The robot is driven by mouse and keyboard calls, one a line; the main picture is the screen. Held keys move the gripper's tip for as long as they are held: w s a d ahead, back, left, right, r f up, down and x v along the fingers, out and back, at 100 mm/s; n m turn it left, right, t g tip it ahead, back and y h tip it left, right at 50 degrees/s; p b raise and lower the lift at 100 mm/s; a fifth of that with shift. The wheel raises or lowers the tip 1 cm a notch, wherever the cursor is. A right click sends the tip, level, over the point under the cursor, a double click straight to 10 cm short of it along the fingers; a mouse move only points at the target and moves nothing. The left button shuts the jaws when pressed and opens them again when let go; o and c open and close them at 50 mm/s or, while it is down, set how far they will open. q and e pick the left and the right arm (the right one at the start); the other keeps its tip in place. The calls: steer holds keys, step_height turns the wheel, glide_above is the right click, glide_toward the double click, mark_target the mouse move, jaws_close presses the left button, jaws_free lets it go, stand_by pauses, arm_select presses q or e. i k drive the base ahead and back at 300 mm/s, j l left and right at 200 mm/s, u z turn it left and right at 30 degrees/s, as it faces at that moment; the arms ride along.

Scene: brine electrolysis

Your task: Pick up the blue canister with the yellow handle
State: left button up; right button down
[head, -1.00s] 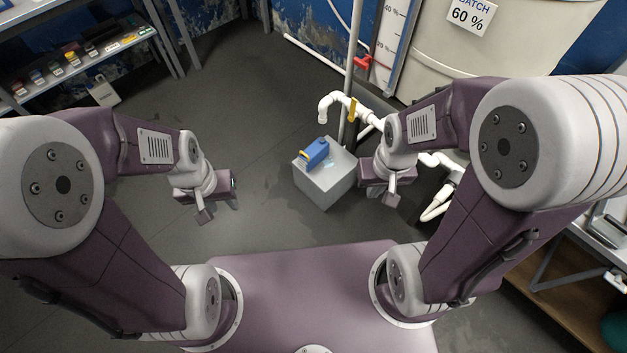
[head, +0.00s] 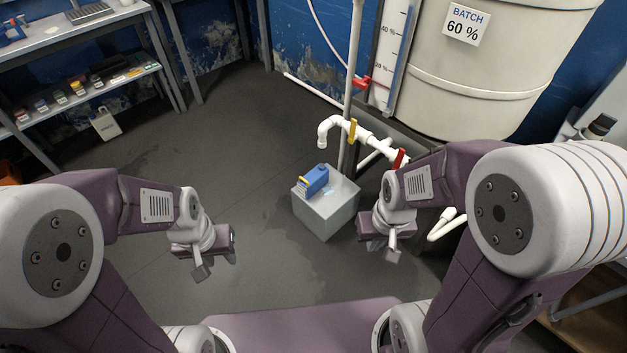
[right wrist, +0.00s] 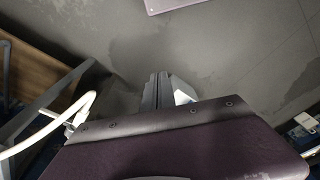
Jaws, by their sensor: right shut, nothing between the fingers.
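The blue canister with the yellow handle (head: 317,180) stands on a grey block (head: 325,216) in the middle of the head view. Its yellow part faces left. My left gripper (head: 232,240) hangs to the left of the block, well apart from it; its fingers are not clear enough to judge. My right gripper (head: 368,228) is just right of the block in the picture, with its fingers mostly hidden by its own body. In the right wrist view its fingers (right wrist: 157,90) are together and empty. The canister is not clearly visible in the right wrist view.
White pipes with a yellow valve handle (head: 352,129) and a red one (head: 399,158) run behind the block. A large beige tank (head: 480,85) stands at the back right. A shelf (head: 85,95) with small containers and a white jug (head: 105,124) are at the left. Floor left of the block is clear.

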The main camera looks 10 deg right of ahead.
mark_target(308, 185)
steer(key=i+j+z, duration=0.2)
steer(key=i+j, duration=0.2)
steer(key=j, duration=0.25)
steer(key=i+j+z, duration=0.1)
steer(key=j, duration=0.25)
steer(key=i+j+z, duration=0.1)
steer(key=i+j, duration=0.15)
steer(key=i+j+z, duration=0.1)
steer(key=j, duration=0.35)
steer(key=i+j+z, duration=0.1)
steer(key=j, duration=0.3)
steer(key=i+j+z, duration=0.1)
steer(key=j, duration=0.3)
steer(key=i, duration=0.1)
